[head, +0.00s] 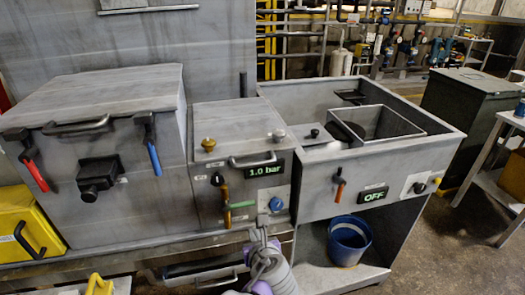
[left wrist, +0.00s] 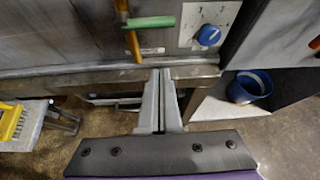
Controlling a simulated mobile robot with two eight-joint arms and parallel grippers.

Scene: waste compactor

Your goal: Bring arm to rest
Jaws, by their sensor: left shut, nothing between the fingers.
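My left gripper (head: 258,236) shows low in the middle of the head view, in front of the compactor's middle unit. Its grey fingers are together and empty, pointing away from me. In the left wrist view the shut fingers (left wrist: 160,75) reach up to the metal ledge below the green-and-orange handle (left wrist: 150,22). I cannot tell whether they touch the ledge. My right gripper is in neither view.
The middle unit's display (head: 264,171) reads 1.0 bar. A blue knob (head: 276,204) is close to my left gripper. The sink unit's display (head: 373,195) reads OFF. A blue bucket (head: 348,241) stands on its lower shelf. Open floor (head: 455,235) lies to the right.

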